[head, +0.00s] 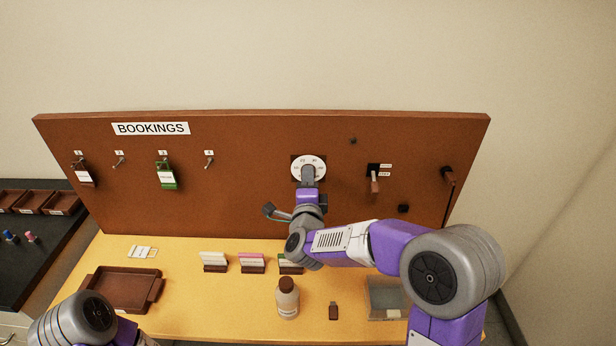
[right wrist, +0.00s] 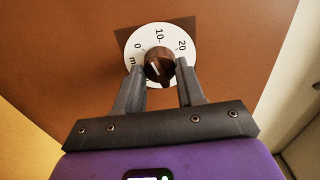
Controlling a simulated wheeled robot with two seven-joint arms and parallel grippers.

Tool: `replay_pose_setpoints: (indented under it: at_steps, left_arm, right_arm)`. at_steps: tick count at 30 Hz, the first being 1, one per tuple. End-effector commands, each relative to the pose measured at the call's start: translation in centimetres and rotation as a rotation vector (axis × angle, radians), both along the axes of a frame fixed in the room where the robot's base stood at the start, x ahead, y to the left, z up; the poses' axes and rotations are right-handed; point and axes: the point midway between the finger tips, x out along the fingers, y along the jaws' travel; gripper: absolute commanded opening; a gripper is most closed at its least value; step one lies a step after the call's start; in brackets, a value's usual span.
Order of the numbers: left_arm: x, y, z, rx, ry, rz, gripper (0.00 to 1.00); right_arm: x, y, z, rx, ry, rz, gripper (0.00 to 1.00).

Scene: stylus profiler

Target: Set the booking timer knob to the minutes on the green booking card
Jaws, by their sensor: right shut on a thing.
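The booking timer dial (head: 295,168) is a white disc on the brown board. In the right wrist view its face (right wrist: 142,58) shows 0, 10 and 20, and the brown knob (right wrist: 159,64) has a pale pointer line leaning up-left, roughly between 0 and 10. My right gripper (head: 308,178) is shut on the knob, with its fingers (right wrist: 162,82) on either side of it. A green booking card (head: 167,179) hangs on the third hook; its print is too small to read. My left gripper is out of view.
A reddish-brown tag (head: 84,176) hangs on the first hook. A lever (head: 375,182) sits right of the dial. On the yellow table stand a brown tray (head: 112,292), several card holders (head: 214,261), a bottle (head: 287,299) and a clear box (head: 386,300).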

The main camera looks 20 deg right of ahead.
Motion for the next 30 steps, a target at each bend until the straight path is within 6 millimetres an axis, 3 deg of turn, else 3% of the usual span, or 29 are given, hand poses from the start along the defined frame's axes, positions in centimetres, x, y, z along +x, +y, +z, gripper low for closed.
replay_pose_setpoints:
  at_steps: [30]
  left_arm:
    - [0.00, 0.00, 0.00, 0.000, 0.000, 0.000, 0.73]
  right_arm:
    - [0.02, -0.12, -0.02, 1.806, -0.521, -0.003, 0.02]
